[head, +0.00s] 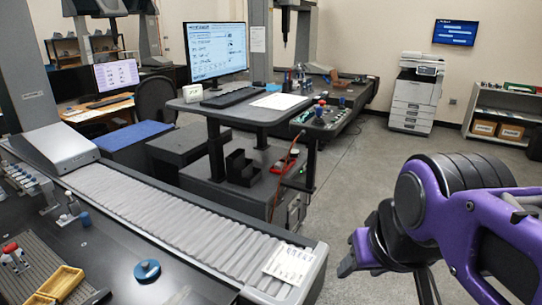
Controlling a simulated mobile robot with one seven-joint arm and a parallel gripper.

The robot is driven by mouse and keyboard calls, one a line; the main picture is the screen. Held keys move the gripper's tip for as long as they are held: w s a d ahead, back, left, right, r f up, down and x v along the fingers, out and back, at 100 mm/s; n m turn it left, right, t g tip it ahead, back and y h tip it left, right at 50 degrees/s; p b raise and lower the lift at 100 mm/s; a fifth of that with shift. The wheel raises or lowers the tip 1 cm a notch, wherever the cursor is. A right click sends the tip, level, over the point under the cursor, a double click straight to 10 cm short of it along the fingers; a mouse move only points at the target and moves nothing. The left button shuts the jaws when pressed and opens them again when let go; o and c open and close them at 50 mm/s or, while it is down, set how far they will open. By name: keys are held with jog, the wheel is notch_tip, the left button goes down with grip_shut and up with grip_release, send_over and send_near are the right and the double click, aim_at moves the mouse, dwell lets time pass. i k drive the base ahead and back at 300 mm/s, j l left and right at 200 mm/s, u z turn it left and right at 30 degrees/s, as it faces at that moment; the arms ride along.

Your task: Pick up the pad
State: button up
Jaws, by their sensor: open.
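A white pad (289,262) with rows of dark marks lies flat on the near right end of the grey ribbed bellows cover (180,212). My gripper (357,254) is in the air to the right of the pad, apart from it, at the end of my purple and black arm. A purple finger shows at its left side; the rest is partly hidden by the wrist. The gripper is open, and nothing shows between its fingers.
A blue round object (147,270) and a yellow wooden tray (60,283) sit on the dark machine table at left. A desk (240,112) with monitor and keyboard stands behind. The floor (370,185) between the desk and printer (414,95) is clear.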

aim_at(283, 160)
jog(key=z, duration=0.8)
jog(key=i+z, duration=0.2)
jog(key=i, duration=1.9)
jog(key=i+l+u, duration=0.1)
jog(key=i, duration=1.05)
jog(key=i+l, duration=0.1)
jog(key=i, duration=1.05)
jog(key=i+u, duration=0.1)
jog(key=u, duration=2.55)
